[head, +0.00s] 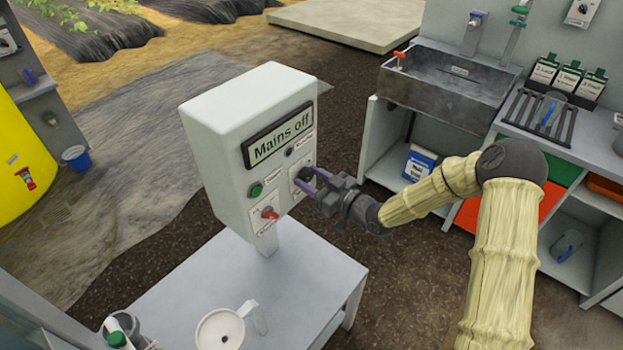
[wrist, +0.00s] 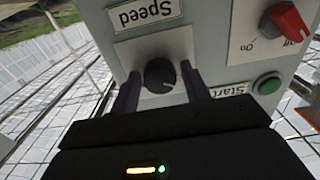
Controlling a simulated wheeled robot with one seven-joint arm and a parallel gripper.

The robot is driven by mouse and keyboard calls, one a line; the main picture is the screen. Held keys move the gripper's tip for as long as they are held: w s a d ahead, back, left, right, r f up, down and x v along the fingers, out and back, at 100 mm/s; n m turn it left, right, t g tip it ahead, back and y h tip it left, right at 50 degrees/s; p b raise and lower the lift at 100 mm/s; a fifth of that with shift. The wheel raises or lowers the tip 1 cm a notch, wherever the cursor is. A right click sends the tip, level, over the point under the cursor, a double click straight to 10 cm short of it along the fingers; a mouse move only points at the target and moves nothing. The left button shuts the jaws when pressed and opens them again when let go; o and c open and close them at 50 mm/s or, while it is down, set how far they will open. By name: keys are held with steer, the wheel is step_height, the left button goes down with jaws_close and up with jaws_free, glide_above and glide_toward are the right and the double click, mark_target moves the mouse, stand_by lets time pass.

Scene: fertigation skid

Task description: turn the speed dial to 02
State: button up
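The speed dial (wrist: 159,75) is a round black knob on a white plate below the "Speed" label (wrist: 144,13), which appears upside down in the wrist view. It also shows on the control box (head: 213,165) in the head view (head: 305,174), partly covered by my gripper. My gripper (head: 311,180) has its fingers spread, one on each side of the dial; it also shows in the wrist view (wrist: 160,88). A gap shows between the knob and at least the left finger; contact on the right is unclear. The dial's number markings are not readable.
A green start button (head: 256,190) and a red on/off switch (head: 270,212) sit left of the dial. A grey table (head: 300,275) holds a white funnel-like cup (head: 220,330). A sink (head: 450,80) stands behind my arm.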

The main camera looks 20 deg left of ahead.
steer(key=c, duration=0.6)
steer(key=shift+c, duration=0.2)
steer(key=shift+m, duration=0.5)
steer(key=m, duration=0.5)
steer(key=m+p, duration=0.1)
steer(key=m, duration=0.4)
steer(key=shift+r+m, duration=0.1)
steer(key=shift+m, duration=0.2)
steer(key=o, duration=1)
steer(key=shift+a, duration=0.1)
